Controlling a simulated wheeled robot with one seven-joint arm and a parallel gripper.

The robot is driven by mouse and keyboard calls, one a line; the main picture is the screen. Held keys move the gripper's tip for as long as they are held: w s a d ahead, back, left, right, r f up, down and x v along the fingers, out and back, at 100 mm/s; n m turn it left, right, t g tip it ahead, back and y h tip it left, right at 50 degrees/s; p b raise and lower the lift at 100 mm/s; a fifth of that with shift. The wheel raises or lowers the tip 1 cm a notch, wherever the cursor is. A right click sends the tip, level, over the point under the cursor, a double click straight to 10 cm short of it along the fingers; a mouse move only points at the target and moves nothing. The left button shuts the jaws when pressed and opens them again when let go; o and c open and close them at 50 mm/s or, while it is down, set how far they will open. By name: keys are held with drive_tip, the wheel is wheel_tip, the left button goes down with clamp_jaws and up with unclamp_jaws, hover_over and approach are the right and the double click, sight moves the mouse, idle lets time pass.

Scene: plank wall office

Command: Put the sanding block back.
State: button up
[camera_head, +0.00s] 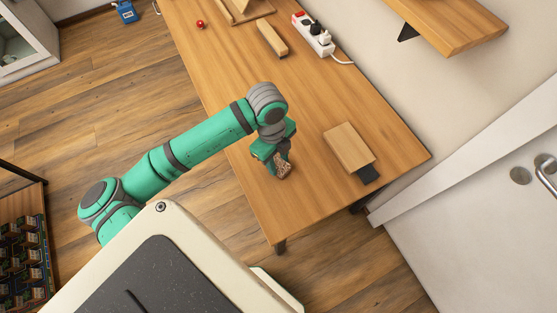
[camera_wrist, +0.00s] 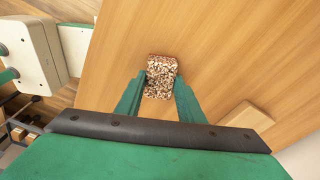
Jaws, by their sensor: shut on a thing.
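The sanding block is a small block with a speckled brown and white surface (camera_head: 284,172), seen over the near left part of the wooden table (camera_head: 300,205). My gripper (camera_head: 276,161) points down and is shut on it. In the wrist view the speckled block (camera_wrist: 161,66) sits between the two green fingers (camera_wrist: 161,80), its far end sticking out beyond them. I cannot tell whether its underside touches the table or hangs just above it.
A pale wooden block with a dark end (camera_head: 348,147) lies to the right. Farther back are a wooden bar (camera_head: 271,38), a white power strip (camera_head: 313,35), a red ball (camera_head: 200,24) and a wooden stand (camera_head: 243,12). A shelf (camera_head: 455,25) overhangs at top right. The table's middle is clear.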

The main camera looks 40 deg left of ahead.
drive_tip(key=shift+f, duration=0.15)
drive_tip(key=o, duration=1)
wheel_tip(320, 180, up, 12)
drive_tip(key=a, duration=0.1)
drive_tip(key=shift+a, duration=0.25)
